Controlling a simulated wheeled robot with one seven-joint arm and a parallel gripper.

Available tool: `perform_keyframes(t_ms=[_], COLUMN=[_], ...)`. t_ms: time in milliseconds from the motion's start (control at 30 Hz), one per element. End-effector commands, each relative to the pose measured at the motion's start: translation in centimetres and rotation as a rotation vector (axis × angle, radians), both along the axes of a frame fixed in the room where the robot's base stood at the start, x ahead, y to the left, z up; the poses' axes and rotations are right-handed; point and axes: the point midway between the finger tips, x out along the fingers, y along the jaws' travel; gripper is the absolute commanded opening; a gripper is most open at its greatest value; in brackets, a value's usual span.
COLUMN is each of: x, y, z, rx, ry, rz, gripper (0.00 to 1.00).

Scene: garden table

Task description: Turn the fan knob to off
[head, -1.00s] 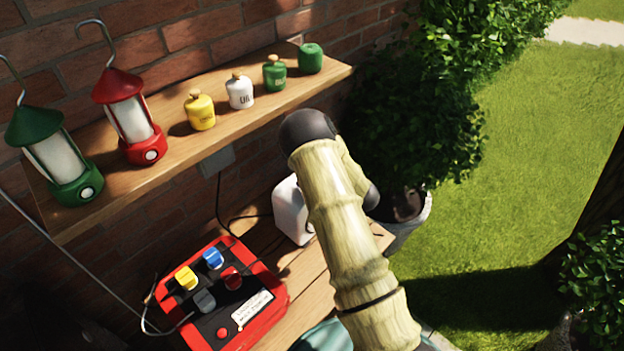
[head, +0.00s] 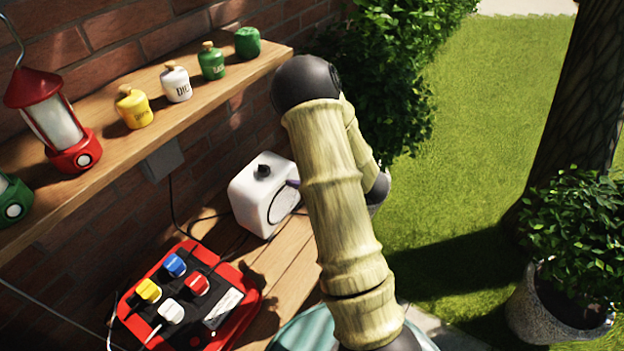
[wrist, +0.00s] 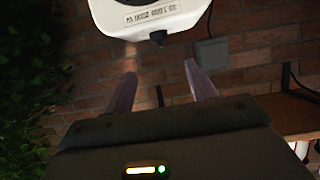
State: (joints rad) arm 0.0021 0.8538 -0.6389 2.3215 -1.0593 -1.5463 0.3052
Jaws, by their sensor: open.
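A white fan unit (head: 255,205) with a round front grille stands on the wooden table below the shelf. A small black knob (head: 263,170) sits on its top. In the wrist view, part of the white unit (wrist: 115,22) shows at the top, with a printed label and the black knob (wrist: 158,37) below the label. My gripper (wrist: 160,70) is open and empty, its two purple fingers apart, with the knob just beyond and between the tips in that view. In the head view my arm hides most of the gripper; one purple tip shows beside the unit's right side.
A red power strip (head: 250,287) with yellow, blue, red and white plugs lies on the table (head: 290,262). Above it, a shelf (head: 90,150) holds lanterns and small canisters. A grey wall box (head: 163,160) carries a cable. Bushes and lawn lie to the right.

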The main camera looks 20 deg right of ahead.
Motion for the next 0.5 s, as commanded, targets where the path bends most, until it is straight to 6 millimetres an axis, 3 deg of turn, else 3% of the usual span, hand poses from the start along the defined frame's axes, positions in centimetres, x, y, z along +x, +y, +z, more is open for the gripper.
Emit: perform_keyframes(t_ms=[200,500], x=[-2.2,-2.5], y=[-1.4,-1.5], z=[1.0,1.2], rx=[0.000,-0.001], ry=[-0.001,0.001], rz=[-0.001,0.000], gripper=[0.57,0.57])
